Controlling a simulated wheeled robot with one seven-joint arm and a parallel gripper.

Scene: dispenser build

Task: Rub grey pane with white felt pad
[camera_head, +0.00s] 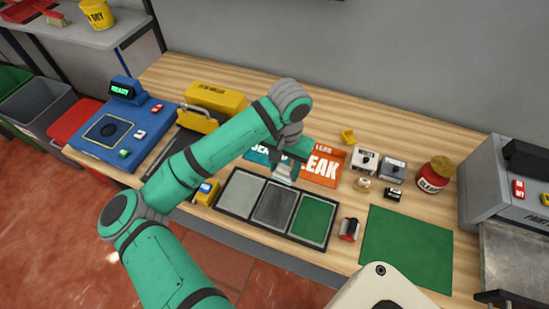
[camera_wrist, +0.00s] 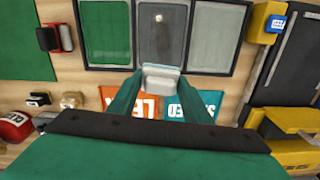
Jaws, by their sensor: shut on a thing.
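My gripper (camera_head: 284,168) is shut on the white felt pad (camera_wrist: 162,78), which also shows at the fingertips in the head view (camera_head: 283,179). The pad is at the back edge of the middle, dark grey pane (camera_head: 274,207), which also shows in the wrist view (camera_wrist: 160,40). I cannot tell if it touches the pane. A small pale spot lies near the pane's far end in the wrist view. A pale grey-green pane (camera_head: 241,194) and a green pane (camera_head: 313,219) flank it in one black frame.
Orange and teal signs (camera_head: 321,167) lie behind the frame, partly hidden by my gripper. A yellow block (camera_head: 207,191) stands left of the panes and a red-and-black item (camera_head: 348,229) right. A green mat (camera_head: 407,247) lies further right. A blue machine (camera_head: 112,132) stands at left.

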